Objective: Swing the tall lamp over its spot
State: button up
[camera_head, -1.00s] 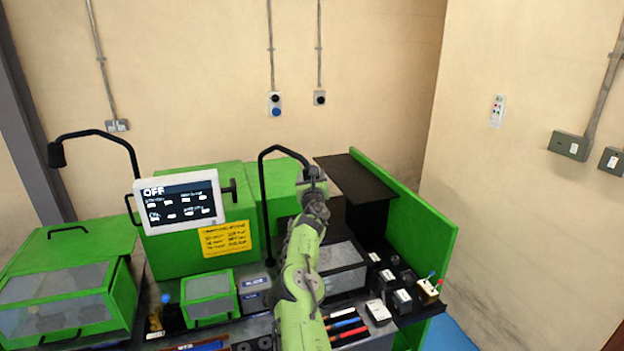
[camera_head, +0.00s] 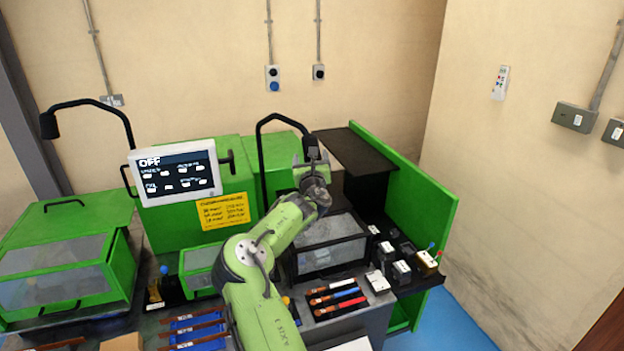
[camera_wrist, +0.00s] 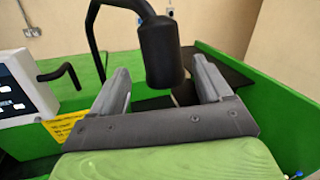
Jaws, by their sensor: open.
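A black gooseneck lamp (camera_head: 261,150) rises behind the green machine and bends over to the right. Its dark head (camera_head: 311,147) hangs at my gripper (camera_head: 311,165). In the wrist view the lamp head (camera_wrist: 163,52) is a dark cylinder hanging between the two grey fingers of my gripper (camera_wrist: 163,85), with gaps on both sides. The fingers are open and not closed on it. A second black gooseneck lamp (camera_head: 125,120) stands at the far left, its head pointing down. I cannot tell from the frames which spot belongs to the lamp.
A screen reading OFF (camera_head: 175,172) stands left of my arm; its dark handle (camera_wrist: 62,74) is near my left finger. A clear-windowed box (camera_head: 330,257) lies below my gripper. A green side panel (camera_head: 420,205) and black shelf (camera_head: 360,165) stand to the right.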

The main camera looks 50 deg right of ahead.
jog(key=v, duration=0.8)
jog(key=shift+w, duration=0.1)
jog(key=c, duration=0.3)
jog(key=a+m+g, duration=0.1)
jog(key=w+a+m+g+h, duration=0.1)
jog(key=shift+w+a+r+m+g+b, duration=0.1)
jog(key=shift+w+r+m+g+b, duration=0.2)
jog(key=shift+m+g+b, duration=0.1)
jog(key=c, duration=0.5)
jog(key=a+m+g, duration=0.1)
jog(key=a, duration=0.1)
jog(key=a+r+m+g, duration=0.2)
jog(key=a, duration=0.1)
jog(key=shift+a+r+h, duration=0.1)
jog(key=shift+a+h, duration=0.2)
jog(key=shift+h, duration=0.1)
grip_shut()
jog(key=p+x, duration=0.3)
jog(key=x, duration=1.1)
jog(key=shift+s, duration=0.15)
